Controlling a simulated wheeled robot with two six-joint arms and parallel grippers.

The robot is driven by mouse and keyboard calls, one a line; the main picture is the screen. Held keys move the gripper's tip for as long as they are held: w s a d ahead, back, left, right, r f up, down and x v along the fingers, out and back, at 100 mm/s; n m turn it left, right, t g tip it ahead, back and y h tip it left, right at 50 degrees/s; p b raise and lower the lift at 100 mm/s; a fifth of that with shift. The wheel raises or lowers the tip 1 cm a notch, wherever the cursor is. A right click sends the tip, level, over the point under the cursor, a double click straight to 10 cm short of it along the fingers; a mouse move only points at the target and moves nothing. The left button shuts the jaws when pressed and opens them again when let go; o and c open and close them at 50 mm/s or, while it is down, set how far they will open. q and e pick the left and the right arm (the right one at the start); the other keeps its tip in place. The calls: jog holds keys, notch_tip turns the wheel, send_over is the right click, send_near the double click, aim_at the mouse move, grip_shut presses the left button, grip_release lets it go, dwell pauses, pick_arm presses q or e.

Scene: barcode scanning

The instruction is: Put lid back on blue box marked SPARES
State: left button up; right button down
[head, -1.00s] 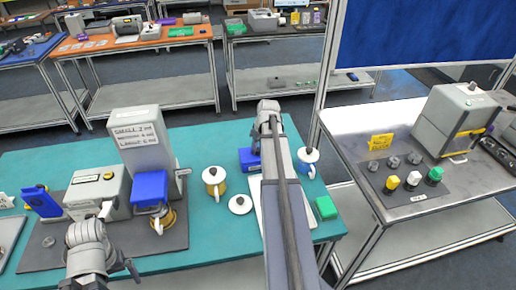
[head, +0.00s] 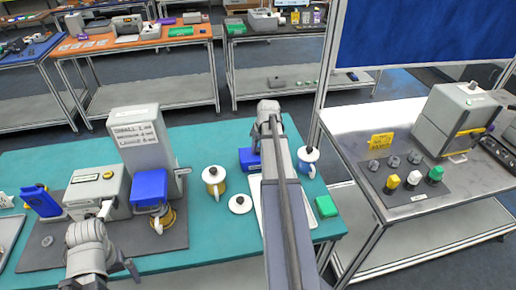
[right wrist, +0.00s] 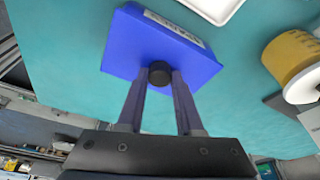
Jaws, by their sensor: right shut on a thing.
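A blue box (head: 249,160) stands on the teal table in the head view, partly hidden behind my right arm. In the right wrist view a flat blue surface (right wrist: 165,48) with a white label strip along one edge fills the upper middle; the label's writing is too small to read. A black knob (right wrist: 160,74) rises from it. My right gripper (right wrist: 159,82) is shut on this knob, a finger on each side. I cannot tell whether the blue lid rests on the box or is just above it. My left arm shows at the lower left of the head view; its fingertips cannot be made out.
A white tray (head: 257,210) lies beside the blue box. A yellow-banded mug (head: 214,180), a loose white lid (head: 240,204), a blue mug (head: 307,166) and a green block (head: 326,206) stand nearby. A grey machine (head: 140,143) is at the left. Clear teal tabletop lies behind the mugs.

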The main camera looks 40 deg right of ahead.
grip_release()
dwell(0.8)
jog(key=shift+r+p, duration=2.55)
jog(key=shift+p, duration=0.05)
jog(key=shift+r+p, duration=1)
jog(key=shift+f, duration=0.1)
jog(key=shift+c, duration=0.3)
grip_shut()
